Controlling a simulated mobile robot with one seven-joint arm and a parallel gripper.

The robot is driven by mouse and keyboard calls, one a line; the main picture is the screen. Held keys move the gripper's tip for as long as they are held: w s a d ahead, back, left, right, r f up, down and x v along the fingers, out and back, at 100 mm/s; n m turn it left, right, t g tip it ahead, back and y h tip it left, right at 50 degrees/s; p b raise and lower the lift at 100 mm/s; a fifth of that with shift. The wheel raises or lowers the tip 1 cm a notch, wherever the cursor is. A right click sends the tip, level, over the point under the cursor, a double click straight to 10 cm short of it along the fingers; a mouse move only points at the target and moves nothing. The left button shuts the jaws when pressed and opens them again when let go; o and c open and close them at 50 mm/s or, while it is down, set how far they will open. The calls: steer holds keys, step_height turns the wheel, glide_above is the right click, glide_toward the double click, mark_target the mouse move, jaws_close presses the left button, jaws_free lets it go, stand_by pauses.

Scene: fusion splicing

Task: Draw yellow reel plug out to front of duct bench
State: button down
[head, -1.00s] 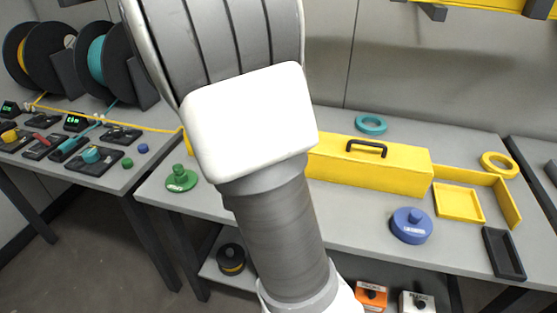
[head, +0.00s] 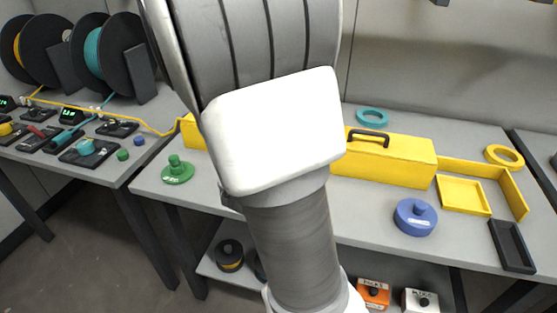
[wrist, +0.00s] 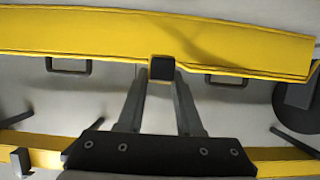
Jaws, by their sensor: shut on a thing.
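My gripper (wrist: 160,95) is shut on a small dark block (wrist: 162,68), seen in the wrist view against a long yellow duct-like part (wrist: 240,45). The yellow cable (head: 95,112) runs from the reels across the left bench to the grey duct bench (head: 365,222). There it meets a yellow part (head: 193,133) at my arm's left edge. A yellow box (head: 400,165) with a black handle shows right of my arm.
A green knobbed disc (head: 177,172) and a blue one (head: 415,218) sit on the bench. A teal ring (head: 372,117), a yellow tray (head: 464,195), a yellow ring (head: 504,157) and a black tray (head: 512,246) also lie there. Boxes stand on the shelf below.

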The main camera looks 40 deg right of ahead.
steer(key=shift+s+a+f+b, duration=0.1)
steer(key=shift+a+f+b, duration=0.05)
steer(key=shift+f+b, duration=1.65)
steer(key=shift+s+a+f+b, duration=0.1)
steer(key=shift+f+b, duration=1.3)
steer(key=shift+b, duration=0.75)
steer(key=shift+s+a+f+b, duration=0.1)
steer(key=shift+a+f+b, duration=0.05)
steer(key=shift+f+b, duration=1.65)
steer(key=shift+c, duration=2.4)
jaws_free()
steer(key=shift+r, duration=0.35)
steer(key=shift+s+a+r, duration=0.1)
steer(key=shift+a, duration=0.05)
